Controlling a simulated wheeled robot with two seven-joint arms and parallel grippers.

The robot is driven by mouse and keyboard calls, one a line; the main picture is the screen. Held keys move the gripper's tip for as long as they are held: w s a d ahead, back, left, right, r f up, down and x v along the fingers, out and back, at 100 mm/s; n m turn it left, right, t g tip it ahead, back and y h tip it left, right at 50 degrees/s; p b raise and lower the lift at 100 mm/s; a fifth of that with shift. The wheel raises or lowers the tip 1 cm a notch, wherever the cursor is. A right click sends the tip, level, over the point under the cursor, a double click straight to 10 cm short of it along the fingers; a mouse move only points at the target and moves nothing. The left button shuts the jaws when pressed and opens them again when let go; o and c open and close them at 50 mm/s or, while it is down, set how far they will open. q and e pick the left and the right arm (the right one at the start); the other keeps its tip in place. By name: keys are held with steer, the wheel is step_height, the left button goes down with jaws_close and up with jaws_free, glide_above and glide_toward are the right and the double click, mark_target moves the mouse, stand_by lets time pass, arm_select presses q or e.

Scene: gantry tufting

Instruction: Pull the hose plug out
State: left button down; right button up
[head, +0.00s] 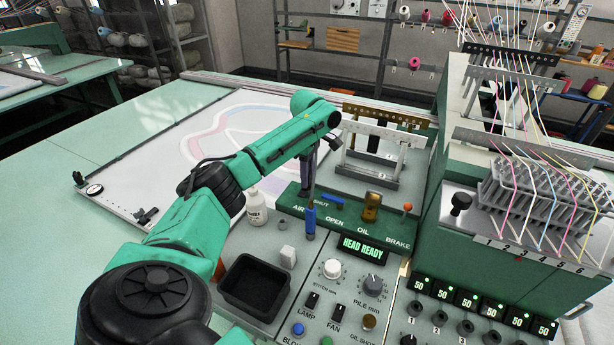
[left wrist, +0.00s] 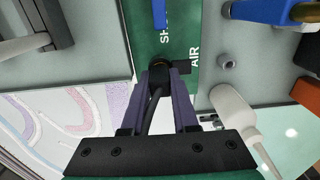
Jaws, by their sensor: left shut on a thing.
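My left gripper (head: 304,192) reaches down to the green valve panel (head: 343,226), near the AIR lettering. In the left wrist view my left gripper (left wrist: 159,76) is shut on the black hose plug (left wrist: 158,76), between its two purple fingers. The black hose (left wrist: 154,112) runs back from the plug between the fingers. A small dark fitting (left wrist: 183,67) shows beside the plug; I cannot tell whether the plug is still seated in it. The blue valve lever (head: 333,201) lies by the SHUT lettering. My right gripper is not in view.
A white bottle (head: 256,208) and a black tray (head: 254,284) stand left of the panel. A blue-handled upright thing (head: 311,221) stands close to my gripper. An amber oil cup (head: 371,207) and an orange-topped brake lever (head: 406,209) are to the right.

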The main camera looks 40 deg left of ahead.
arm_select(q)
steer(key=shift+w+a+r, duration=0.15)
steer(key=shift+r, duration=1.6)
steer(key=shift+s+d+r, duration=0.25)
steer(key=shift+r, duration=0.05)
steer(key=c, duration=0.8)
jaws_free()
steer(key=shift+f, duration=0.2)
steer(key=shift+o, duration=0.9)
steer(key=shift+w+f, duration=0.1)
steer(key=shift+w, duration=0.05)
step_height(320, 180, up, 14)
steer(key=shift+r, duration=0.25)
steer(key=shift+f, duration=0.1)
